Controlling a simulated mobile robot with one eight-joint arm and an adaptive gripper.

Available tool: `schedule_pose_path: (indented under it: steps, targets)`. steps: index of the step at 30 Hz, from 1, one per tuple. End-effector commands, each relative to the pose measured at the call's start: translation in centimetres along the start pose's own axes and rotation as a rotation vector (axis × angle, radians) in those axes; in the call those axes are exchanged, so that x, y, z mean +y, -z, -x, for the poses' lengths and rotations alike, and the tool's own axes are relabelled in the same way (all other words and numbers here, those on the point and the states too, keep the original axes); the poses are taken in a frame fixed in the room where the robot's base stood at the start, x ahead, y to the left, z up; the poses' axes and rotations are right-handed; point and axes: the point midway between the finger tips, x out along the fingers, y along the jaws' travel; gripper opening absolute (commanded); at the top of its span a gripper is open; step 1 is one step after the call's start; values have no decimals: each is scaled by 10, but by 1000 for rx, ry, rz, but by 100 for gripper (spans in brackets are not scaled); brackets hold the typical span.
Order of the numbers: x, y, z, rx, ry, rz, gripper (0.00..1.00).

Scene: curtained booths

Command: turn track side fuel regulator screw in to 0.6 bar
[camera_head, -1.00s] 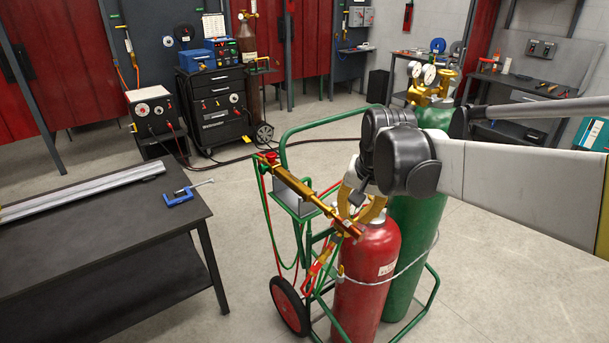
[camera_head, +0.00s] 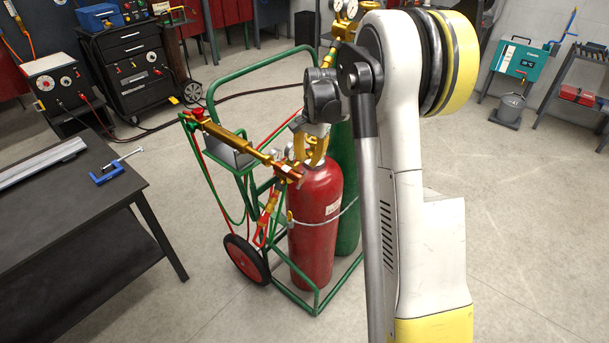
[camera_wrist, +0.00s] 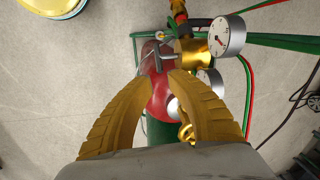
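A red cylinder (camera_head: 316,215) and a green cylinder (camera_head: 347,165) stand on a green cart. In the wrist view a gold regulator (camera_wrist: 193,52) with a white-faced gauge (camera_wrist: 227,36) sits beside the red cylinder top (camera_wrist: 160,95). A second gauge (camera_wrist: 209,82) is partly covered by my right finger. I cannot make out the adjusting screw. My gripper (camera_wrist: 160,75) has its two gold fingers apart, with the red cylinder seen in the gap, holding nothing. In the head view my gripper (camera_head: 318,158) is above the red cylinder; it and my arm hide much of the fittings there.
The cart's green frame (camera_head: 215,88) and a gold torch (camera_head: 235,140) are left of the cylinders, with red and green hoses hanging. A dark table (camera_head: 80,220) with a blue clamp (camera_head: 110,172) stands at left.

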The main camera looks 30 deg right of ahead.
Motion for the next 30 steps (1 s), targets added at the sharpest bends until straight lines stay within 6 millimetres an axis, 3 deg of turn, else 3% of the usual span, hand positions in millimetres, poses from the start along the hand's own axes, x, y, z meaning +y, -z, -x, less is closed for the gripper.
schedule_pose_path:
  steps: [3,10,21,24,30]
  targets:
    - [0,0,-28,0,0,1,20]
    - [0,0,-57,1,0,1,20]
    - [0,0,-61,1,0,1,20]
    - [0,0,-61,1,0,1,0]
    - [0,0,-61,1,0,1,0]
